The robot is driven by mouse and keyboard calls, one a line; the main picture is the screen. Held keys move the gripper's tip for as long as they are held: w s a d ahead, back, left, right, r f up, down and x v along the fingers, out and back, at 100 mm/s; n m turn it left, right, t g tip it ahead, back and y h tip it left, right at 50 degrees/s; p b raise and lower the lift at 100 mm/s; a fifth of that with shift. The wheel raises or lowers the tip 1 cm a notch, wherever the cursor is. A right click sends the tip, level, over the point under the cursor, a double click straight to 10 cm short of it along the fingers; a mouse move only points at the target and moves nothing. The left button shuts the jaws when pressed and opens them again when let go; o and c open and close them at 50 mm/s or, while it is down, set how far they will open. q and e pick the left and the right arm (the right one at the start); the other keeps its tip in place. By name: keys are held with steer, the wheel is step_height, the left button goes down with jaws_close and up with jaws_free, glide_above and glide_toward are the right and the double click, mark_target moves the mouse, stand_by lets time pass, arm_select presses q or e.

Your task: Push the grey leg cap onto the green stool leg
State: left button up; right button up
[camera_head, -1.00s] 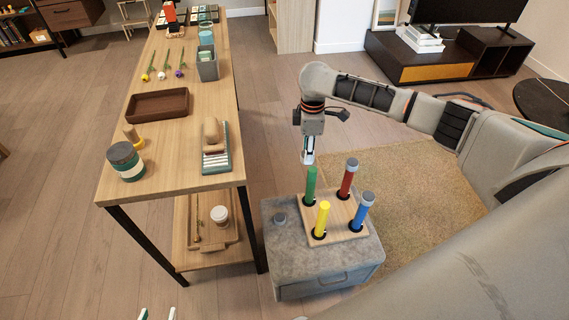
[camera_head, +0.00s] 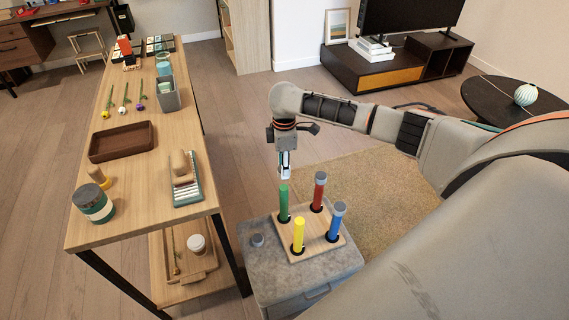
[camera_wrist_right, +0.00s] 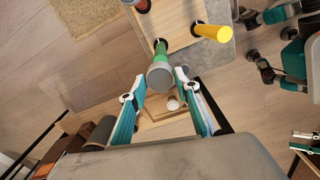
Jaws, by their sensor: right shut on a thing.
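The green stool leg (camera_head: 284,203) stands upright in a hole of the wooden board. My right gripper (camera_head: 285,176) points down directly above its top in the head view. In the right wrist view, its two fingers (camera_wrist_right: 160,80) are shut on the grey leg cap (camera_wrist_right: 160,77), seen end-on in line with the green leg (camera_wrist_right: 160,48). I cannot tell whether cap and leg touch. My left gripper (camera_wrist_right: 303,142) shows two fingertips apart at the right edge of the wrist view; it is outside the head view.
Red (camera_head: 319,193) and blue (camera_head: 336,222) legs have grey caps; the yellow leg (camera_head: 299,236) has none. Another grey cap (camera_head: 257,240) lies on the grey cabinet (camera_head: 270,268). A wooden table (camera_head: 140,225) with objects stands left.

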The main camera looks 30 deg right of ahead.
mark_target(284, 188)
step_height(284, 188, down, 2)
steer(key=shift+f+b, duration=0.45)
steer(key=shift+f, duration=1.55)
arm_select(q)
steer(key=shift+a+f, duration=0.15)
steer(key=shift+f, duration=0.35)
arm_select(e)
steer(key=shift+f, duration=0.1)
arm_select(q)
steer(key=shift+f, duration=0.1)
steer(key=shift+w+r+p, duration=0.25)
steer(key=shift+r+p, duration=0.55)
steer(key=shift+r, duration=0.3)
arm_select(e)
steer(key=shift+f, duration=0.1)
arm_select(q)
steer(key=shift+s+f+b, duration=0.2)
steer(key=shift+f+b, duration=0.35)
steer(key=shift+f, duration=0.15)
arm_select(e)
steer(key=shift+f, duration=1.3)
stand_by(0.6)
